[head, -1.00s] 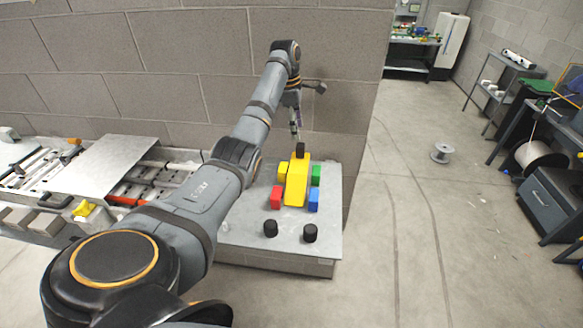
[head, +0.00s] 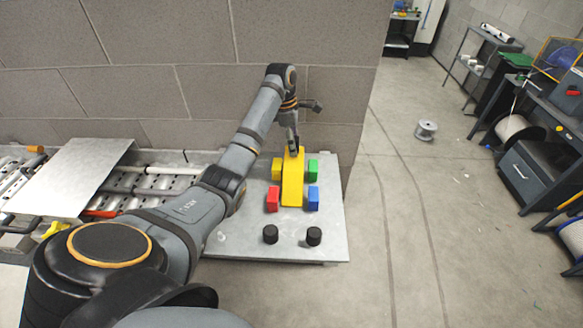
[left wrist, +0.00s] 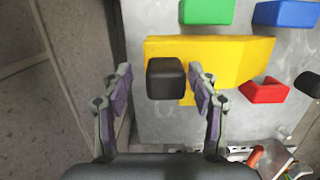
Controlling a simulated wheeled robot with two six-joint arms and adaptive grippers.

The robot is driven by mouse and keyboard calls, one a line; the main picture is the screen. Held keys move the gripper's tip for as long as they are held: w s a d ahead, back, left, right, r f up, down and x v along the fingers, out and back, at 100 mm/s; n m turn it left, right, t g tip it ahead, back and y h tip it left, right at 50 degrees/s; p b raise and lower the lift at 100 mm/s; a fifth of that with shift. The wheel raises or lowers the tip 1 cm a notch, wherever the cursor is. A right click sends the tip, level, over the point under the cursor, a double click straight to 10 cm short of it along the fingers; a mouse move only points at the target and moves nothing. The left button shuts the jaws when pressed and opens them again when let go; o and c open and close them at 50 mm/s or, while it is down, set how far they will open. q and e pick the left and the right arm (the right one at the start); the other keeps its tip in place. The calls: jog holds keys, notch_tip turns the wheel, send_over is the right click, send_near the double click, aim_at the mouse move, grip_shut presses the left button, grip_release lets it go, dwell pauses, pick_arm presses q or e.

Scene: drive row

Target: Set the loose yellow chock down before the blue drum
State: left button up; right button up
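A large yellow wedge-shaped chock (head: 292,186) lies on a grey metal plate (head: 240,236). It also shows in the left wrist view (left wrist: 230,58), with a black knob (left wrist: 166,78) at one end. My left gripper (head: 293,146) is at the chock's far end. In the left wrist view, its fingers (left wrist: 160,80) are apart on either side of the knob, with a gap visible on both sides. In the head view the arm's end hides the knob. I cannot make out a clear blue drum. My right gripper is not in view.
Red (head: 272,199), blue (head: 314,198), green (head: 313,168) and small yellow (head: 277,167) blocks flank the chock. Two black knobs (head: 270,234) (head: 314,236) stand at the plate's front. A block wall (head: 200,90) rises behind. Open floor with a grey spool (head: 426,130) lies right.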

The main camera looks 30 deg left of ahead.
pick_arm(q)
jog(key=shift+s+d+r, duration=0.2)
jog(key=shift+d+r, duration=0.1)
jog(key=shift+d, duration=0.15)
jog(key=c, duration=0.7)
grip_shut()
jog(key=shift+a, duration=0.1)
